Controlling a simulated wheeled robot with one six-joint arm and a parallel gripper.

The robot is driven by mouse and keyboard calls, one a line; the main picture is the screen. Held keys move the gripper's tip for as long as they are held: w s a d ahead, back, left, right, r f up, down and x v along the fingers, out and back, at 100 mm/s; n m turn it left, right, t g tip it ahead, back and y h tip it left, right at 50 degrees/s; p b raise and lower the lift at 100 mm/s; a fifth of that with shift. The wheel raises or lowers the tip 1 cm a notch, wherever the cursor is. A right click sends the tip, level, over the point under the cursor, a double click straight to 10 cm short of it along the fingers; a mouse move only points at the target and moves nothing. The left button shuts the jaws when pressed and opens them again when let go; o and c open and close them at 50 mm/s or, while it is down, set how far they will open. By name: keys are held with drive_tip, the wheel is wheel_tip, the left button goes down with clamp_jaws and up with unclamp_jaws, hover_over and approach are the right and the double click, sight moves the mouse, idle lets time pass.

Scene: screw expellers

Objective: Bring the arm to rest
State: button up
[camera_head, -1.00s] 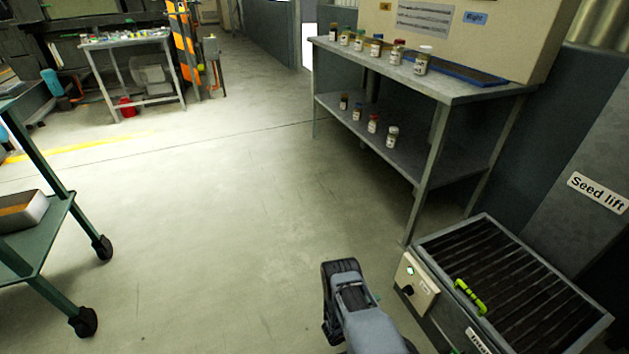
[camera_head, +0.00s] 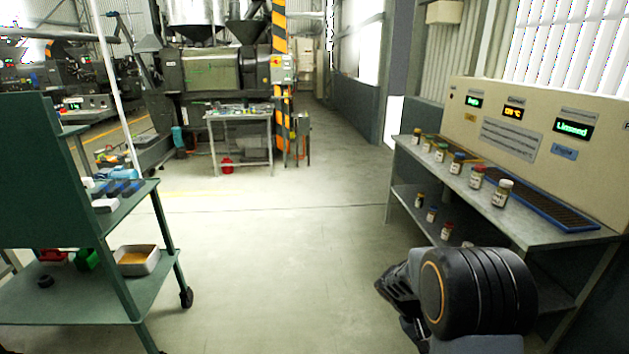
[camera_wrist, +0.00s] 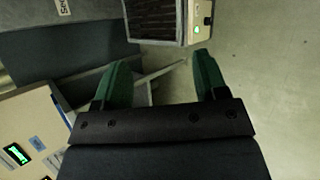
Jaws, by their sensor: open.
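My arm (camera_head: 470,295) shows at the lower right of the head view, folded in front of the shelf table. I cannot make out the fingertips there. In the wrist view my gripper (camera_wrist: 160,75) has its two green fingers well apart with nothing between them. Beyond the fingers lie the concrete floor and a grated hopper box (camera_wrist: 156,18) with a control plate and a green light.
The metal shelf table (camera_head: 415,150) with several jars and a blue-edged tray (camera_head: 540,205) stands close at right, under a control panel (camera_head: 545,135). A green cart (camera_head: 85,295) stands at left. The floor between (camera_head: 255,260) is clear. A workbench (camera_head: 240,115) stands farther back.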

drive_tip(key=s+a+r+t+y+p, duration=0.2)
drive_tip(key=s+a+r+p, duration=0.1)
drive_tip(key=r, duration=0.6)
drive_tip(key=s+a+r+t+y+p, duration=0.3)
drive_tip(key=a+r+p, duration=0.3)
drive_tip(key=r, duration=0.4)
drive_tip(key=s+a+r+t+y+p, duration=0.3)
drive_tip(key=a+r+p, duration=0.1)
drive_tip(key=r, duration=0.6)
drive_tip(key=shift+s+a+r+p, duration=0.15)
drive_tip(key=shift+s+p, duration=0.1)
drive_tip(key=shift+p, duration=0.3)
